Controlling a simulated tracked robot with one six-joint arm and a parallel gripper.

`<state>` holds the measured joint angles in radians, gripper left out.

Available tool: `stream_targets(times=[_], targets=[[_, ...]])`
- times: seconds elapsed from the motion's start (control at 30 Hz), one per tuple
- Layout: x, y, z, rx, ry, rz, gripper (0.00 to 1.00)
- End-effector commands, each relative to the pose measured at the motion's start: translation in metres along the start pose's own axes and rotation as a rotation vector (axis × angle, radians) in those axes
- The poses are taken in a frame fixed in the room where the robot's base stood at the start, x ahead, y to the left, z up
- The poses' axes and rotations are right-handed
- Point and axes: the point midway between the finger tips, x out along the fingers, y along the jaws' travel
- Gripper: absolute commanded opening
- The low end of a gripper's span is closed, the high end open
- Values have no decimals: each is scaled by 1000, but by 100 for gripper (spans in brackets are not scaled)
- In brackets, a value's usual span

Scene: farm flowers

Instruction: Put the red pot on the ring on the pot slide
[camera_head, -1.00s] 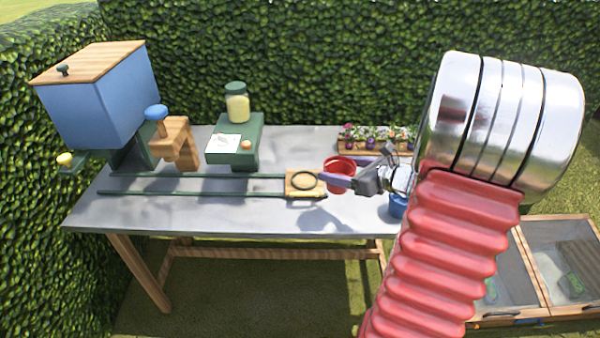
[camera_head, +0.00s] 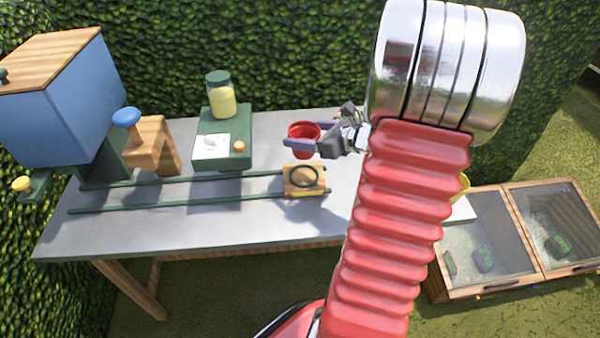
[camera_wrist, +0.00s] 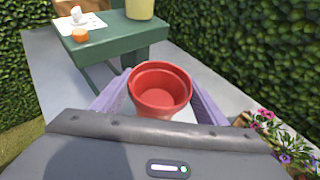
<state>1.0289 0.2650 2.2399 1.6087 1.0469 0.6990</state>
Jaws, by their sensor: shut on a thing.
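The red pot (camera_head: 303,136) is between the two fingers of my gripper (camera_head: 300,142), which is shut on it. In the wrist view the pot (camera_wrist: 160,89) is upright and looks empty, with a purple finger on each side. The pot slide (camera_head: 305,190) is a small wooden block at the right end of two green rails, and a dark ring (camera_head: 303,177) lies on its top. In the head view the pot is behind the slide, toward the hedge. I cannot tell how high it is above the table.
A wooden stand with a blue knob (camera_head: 126,117) and a blue hopper (camera_head: 55,95) are farther left. Flowers (camera_wrist: 268,120) show right of my gripper in the wrist view.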

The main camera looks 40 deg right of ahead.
Motion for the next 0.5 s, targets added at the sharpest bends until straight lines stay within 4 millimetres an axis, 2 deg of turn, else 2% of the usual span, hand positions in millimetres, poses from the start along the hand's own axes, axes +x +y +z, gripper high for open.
stream_targets(times=[0.27, 0.5], targets=[[0, -1, -2, 2, 0, -2, 44], [11, 0, -28, 6, 2, 0, 44]])
